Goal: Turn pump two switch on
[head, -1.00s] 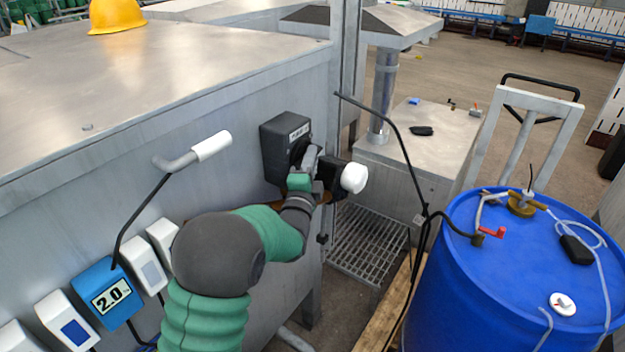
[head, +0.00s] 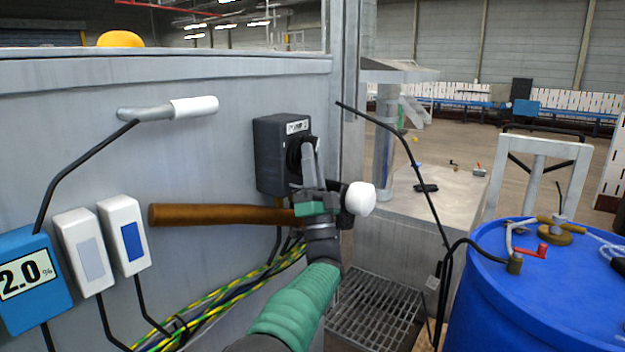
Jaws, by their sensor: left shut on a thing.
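The switch is a dark grey box (head: 271,155) on the metal wall, with a white label at its top and a round black knob on its right side. A grey lever-like part (head: 309,163) stands upright at the knob. I cannot tell if it belongs to the switch or to my gripper. My left gripper (head: 314,203) is just in front of the box's lower right. It is shut on a hammer with a brown handle (head: 215,214) and a black and white head (head: 358,198). It partly hides the knob, so its setting cannot be read. My right gripper is not in view.
A pipe with a white grip (head: 194,107) juts from the wall at left. Below it are a blue 2.0 % meter (head: 30,280) and white boxes (head: 123,234). Cables (head: 215,300) run low. A blue drum (head: 545,290) stands at right, with a black hose (head: 411,160) near it.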

